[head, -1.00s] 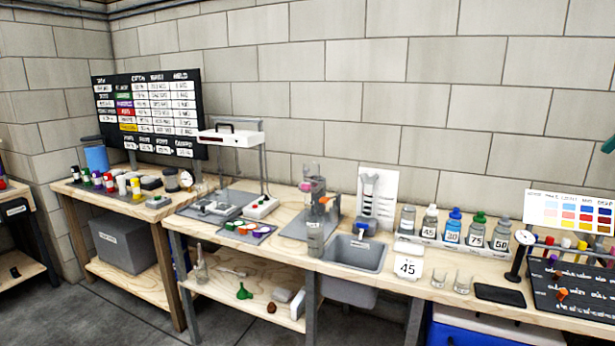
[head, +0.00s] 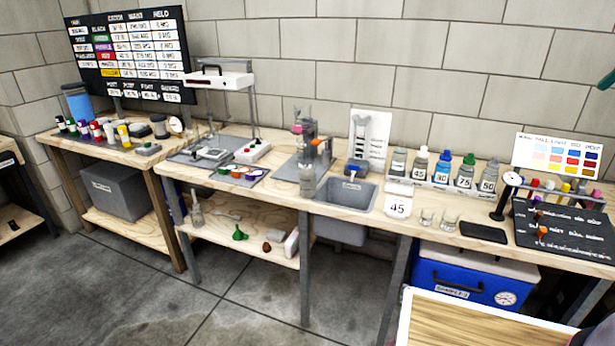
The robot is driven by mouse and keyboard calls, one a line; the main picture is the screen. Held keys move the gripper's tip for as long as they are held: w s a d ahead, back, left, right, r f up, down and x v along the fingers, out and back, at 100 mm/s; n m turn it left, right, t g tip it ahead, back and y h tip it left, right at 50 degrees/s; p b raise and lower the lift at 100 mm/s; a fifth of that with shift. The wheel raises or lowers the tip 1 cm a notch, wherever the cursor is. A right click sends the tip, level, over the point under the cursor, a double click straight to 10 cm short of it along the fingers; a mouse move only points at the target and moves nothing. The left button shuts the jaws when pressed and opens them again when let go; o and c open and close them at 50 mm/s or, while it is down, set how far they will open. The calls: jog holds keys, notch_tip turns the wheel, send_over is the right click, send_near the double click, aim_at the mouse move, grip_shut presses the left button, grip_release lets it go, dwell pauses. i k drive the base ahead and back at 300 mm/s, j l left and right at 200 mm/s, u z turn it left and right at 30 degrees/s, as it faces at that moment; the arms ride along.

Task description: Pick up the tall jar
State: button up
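I cannot tell for certain which thing is the tall jar. A row of capped bottles (head: 443,167) with labels such as 45, 30, 75 and 50 stands upright behind the sink's right side on the bench. A grey cylinder (head: 307,181) stands upright at the bench front, left of the sink. A blue cylindrical container (head: 79,106) stands at the back of the far left bench. My gripper is not in view.
The grey sink (head: 345,194) is set into the long bench (head: 385,226). A blue cooler (head: 470,277) sits below the bench. A white-edged wooden surface (head: 490,325) is at lower right. A lower shelf (head: 240,222) holds small items. The floor at lower left is clear.

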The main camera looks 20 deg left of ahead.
aim_at(306, 163)
jog(key=j+u, duration=0.3)
jog(key=j, duration=0.4)
jog(key=i+j+u, duration=0.1)
jog(key=j+u, duration=0.2)
jog(key=j, duration=0.4)
